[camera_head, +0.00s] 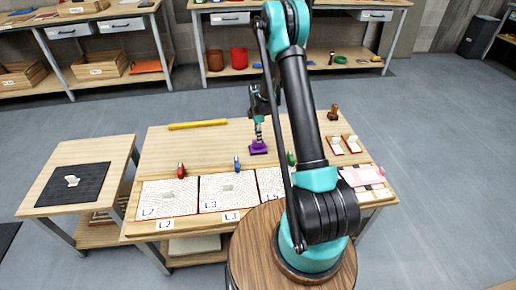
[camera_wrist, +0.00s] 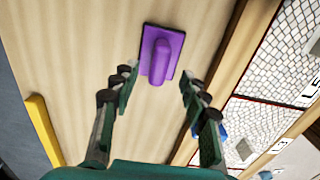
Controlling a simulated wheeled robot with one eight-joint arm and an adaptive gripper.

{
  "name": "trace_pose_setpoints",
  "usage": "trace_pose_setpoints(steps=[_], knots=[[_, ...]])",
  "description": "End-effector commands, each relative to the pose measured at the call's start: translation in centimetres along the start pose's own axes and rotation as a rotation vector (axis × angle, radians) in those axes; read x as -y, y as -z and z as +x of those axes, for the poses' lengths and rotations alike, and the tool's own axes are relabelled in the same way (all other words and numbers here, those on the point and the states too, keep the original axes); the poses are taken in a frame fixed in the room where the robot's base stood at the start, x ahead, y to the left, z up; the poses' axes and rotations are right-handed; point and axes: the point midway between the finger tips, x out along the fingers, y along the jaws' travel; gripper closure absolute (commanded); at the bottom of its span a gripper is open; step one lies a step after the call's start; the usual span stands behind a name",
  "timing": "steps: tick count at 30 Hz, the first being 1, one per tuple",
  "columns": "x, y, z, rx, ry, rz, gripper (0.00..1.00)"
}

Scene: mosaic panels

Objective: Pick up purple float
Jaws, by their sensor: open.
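The purple float (camera_head: 258,147) lies on the wooden worktable (camera_head: 220,150), behind the row of mosaic panels. In the wrist view the purple float (camera_wrist: 161,55) shows its flat plate with a raised rounded handle on top. My gripper (camera_head: 257,130) is over the float in the head view. In the wrist view my gripper (camera_wrist: 157,77) is open, with its fingertips on either side of the near part of the float. Nothing is held between the fingers. Whether a fingertip touches the float cannot be told.
White mosaic panels (camera_head: 228,190) line the table's front, with small red, blue and green items behind them. A yellow bar (camera_head: 198,125) lies at the back left. A brown stamp-like object (camera_head: 333,112) stands at the back right. A side table (camera_head: 90,160) stands left.

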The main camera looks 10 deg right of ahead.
Motion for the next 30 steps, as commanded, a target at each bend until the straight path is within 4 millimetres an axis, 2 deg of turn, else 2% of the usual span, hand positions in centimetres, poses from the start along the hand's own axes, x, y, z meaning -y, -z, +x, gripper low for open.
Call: trace_pose_setpoints(steps=[3, 9, 18, 28, 30], knots=[[-0.1, 0.0, 1.8, 0.000, 0.000, 0.000, 0.55], [-0.1, 0.0, 4.0, 0.000, 0.000, 0.000, 0.55], [-0.1, 0.0, 4.4, 0.000, 0.000, 0.000, 0.55], [-0.1, 0.0, 4.4, 0.000, 0.000, 0.000, 0.95], [-0.1, 0.0, 4.4, 0.000, 0.000, 0.000, 1.00]])
